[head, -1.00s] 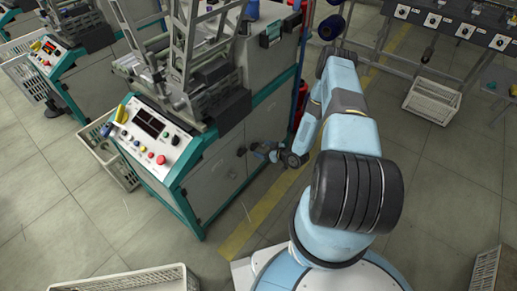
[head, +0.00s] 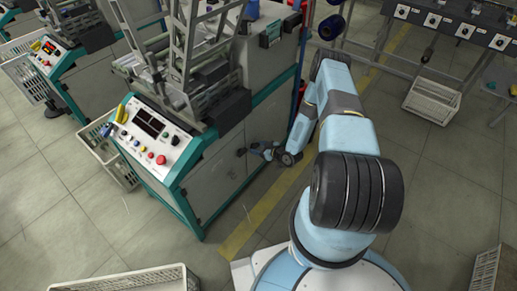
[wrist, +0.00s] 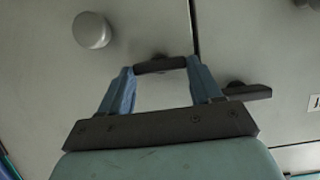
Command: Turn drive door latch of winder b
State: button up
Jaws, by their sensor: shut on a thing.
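The near winder (head: 172,182) has grey cabinet doors (head: 207,190) below its control panel; no letter naming it is readable. My gripper (head: 250,151) is at the upper part of these doors, small in the head view. In the wrist view, my gripper (wrist: 161,72) has its two blue fingers at the two ends of a short dark latch bar (wrist: 160,65), shut on it. The bar lies nearly level in front of the grey door (wrist: 145,30). A second dark lever (wrist: 250,92) sits just right of the right finger, pointing right.
A round grey knob (wrist: 91,30) is up left on the door, and a dark door seam runs right of the fingers. A white crate (head: 120,284) stands on the floor in front. Floor with a yellow line (head: 262,212) is open beside the winder.

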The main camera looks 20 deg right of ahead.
jog(key=shift+c, duration=1.4)
jog(key=shift+a, duration=0.2)
jog(key=shift+c, duration=0.7)
jog(key=shift+d, duration=0.1)
